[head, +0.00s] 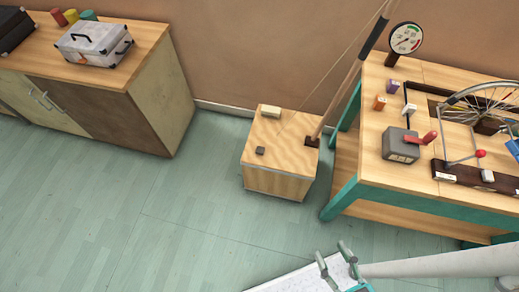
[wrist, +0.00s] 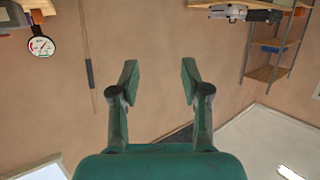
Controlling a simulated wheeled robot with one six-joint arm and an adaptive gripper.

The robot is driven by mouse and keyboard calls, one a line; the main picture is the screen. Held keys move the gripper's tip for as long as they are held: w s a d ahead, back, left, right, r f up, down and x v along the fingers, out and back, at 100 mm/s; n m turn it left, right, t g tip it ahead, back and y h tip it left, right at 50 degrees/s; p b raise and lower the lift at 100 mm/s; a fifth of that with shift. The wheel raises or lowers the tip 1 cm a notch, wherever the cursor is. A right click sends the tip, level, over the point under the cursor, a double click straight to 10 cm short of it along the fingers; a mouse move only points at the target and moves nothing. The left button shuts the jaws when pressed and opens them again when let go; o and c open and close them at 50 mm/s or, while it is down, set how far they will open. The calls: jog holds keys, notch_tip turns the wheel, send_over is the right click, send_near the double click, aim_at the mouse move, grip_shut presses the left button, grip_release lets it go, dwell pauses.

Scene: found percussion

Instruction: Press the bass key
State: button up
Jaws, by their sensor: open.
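A wooden box bass (head: 282,180) stands on the floor between the cabinet and the workbench. A slanted pole (head: 345,85) rises from its right side, with a thin string running up from the box. On its top lie a cream block (head: 271,112) at the back and a small dark block (head: 260,150) at the front; I cannot tell for sure which is the bass key. My gripper (head: 332,250) is open and empty, in front of the box and apart from it. The wrist view shows its spread fingers (wrist: 159,72) against the wall; neither block shows there.
The workbench (head: 385,196) on the right holds a dial gauge (head: 404,38), a grey crank box (head: 400,146) and a bicycle wheel (head: 485,105). A cabinet (head: 125,105) with a metal case (head: 94,43) stands at left. The floor (head: 150,215) left of the box is clear.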

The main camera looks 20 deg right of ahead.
grip_shut()
dwell(1.1)
